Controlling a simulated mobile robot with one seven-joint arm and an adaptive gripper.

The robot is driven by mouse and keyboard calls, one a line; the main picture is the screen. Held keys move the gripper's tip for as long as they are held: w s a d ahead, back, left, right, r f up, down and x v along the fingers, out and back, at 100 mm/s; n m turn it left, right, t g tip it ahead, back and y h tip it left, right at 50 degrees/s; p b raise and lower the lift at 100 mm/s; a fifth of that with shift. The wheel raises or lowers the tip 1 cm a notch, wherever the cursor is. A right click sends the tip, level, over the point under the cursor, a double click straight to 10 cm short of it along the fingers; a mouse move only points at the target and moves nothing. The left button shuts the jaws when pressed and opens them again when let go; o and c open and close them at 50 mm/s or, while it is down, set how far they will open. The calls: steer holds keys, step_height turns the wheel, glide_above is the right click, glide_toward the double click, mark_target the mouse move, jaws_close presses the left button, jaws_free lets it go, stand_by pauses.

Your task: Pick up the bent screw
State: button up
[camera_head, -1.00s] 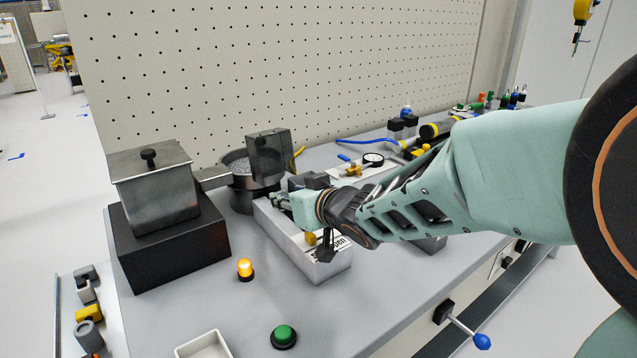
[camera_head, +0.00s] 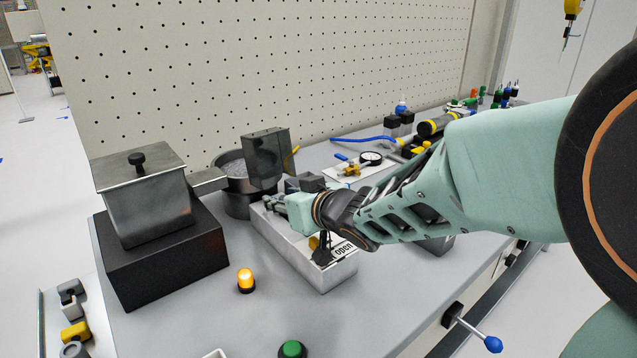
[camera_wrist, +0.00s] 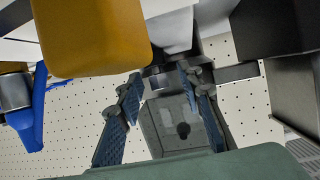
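I cannot make out the bent screw in either view. In the head view my gripper (camera_head: 270,204) is over the far left end of a long light-grey box (camera_head: 326,275) with a label reading "open". The wrist view shows my gripper (camera_wrist: 158,82) with its two blue-padded fingers apart, so it is open. A grey, dark-ended part shows between and beyond the fingers, but I cannot tell what it is. I see no screw held. My wrist hides part of the box.
A dark round pot (camera_head: 235,190) with a grey upright plate (camera_head: 267,158) stands behind the gripper. A lidded metal hopper (camera_head: 150,210) sits on a black block (camera_head: 165,265) at left. A lit orange lamp (camera_head: 246,281) and green button (camera_head: 292,349) are in front.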

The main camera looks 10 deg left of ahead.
jaws_close()
steer(key=shift+r, duration=0.1)
